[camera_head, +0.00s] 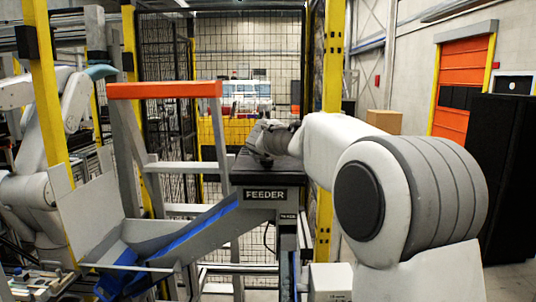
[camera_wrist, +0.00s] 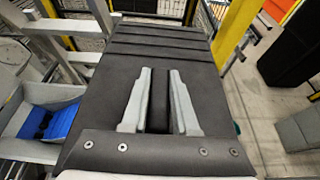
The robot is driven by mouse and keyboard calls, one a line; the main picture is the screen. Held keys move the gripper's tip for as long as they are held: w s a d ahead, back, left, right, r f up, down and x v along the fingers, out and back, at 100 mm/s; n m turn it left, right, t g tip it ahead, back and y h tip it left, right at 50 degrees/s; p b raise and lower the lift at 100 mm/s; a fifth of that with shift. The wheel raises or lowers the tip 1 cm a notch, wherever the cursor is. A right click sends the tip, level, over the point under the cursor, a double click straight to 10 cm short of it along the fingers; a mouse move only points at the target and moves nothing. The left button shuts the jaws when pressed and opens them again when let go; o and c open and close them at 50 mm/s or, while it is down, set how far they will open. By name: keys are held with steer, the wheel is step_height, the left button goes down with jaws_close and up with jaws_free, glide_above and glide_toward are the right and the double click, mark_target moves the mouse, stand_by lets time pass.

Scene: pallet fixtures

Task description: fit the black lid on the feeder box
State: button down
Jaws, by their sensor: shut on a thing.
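The feeder box (camera_head: 265,194), with a "FEEDER" label on its front, stands in the middle of the head view. The black lid (camera_head: 252,172) is a flat dark slab at the top of the box. In the wrist view the lid (camera_wrist: 160,45) fills the middle, with several ridges across its far end. My gripper (camera_head: 262,147) is above the lid. Its two grey fingers (camera_wrist: 158,98) are closed on a dark upright rib between them, the lid's handle. I cannot tell whether the lid is fully seated, as its underside and the box rim are hidden.
A blue-lined chute (camera_head: 190,237) slopes down left from the box. A grey frame with an orange top bar (camera_head: 165,90) stands close to the left. A yellow post (camera_head: 333,60) rises just behind on the right, with mesh fencing (camera_head: 270,40) at the back.

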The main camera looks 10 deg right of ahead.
steer(key=shift+f, duration=0.3)
steer(key=c, duration=0.6)
jaws_free()
steer(key=shift+f, duration=0.15)
steer(key=shift+s, duration=0.15)
steer(key=v, duration=1.7)
steer(key=shift+r, duration=0.3)
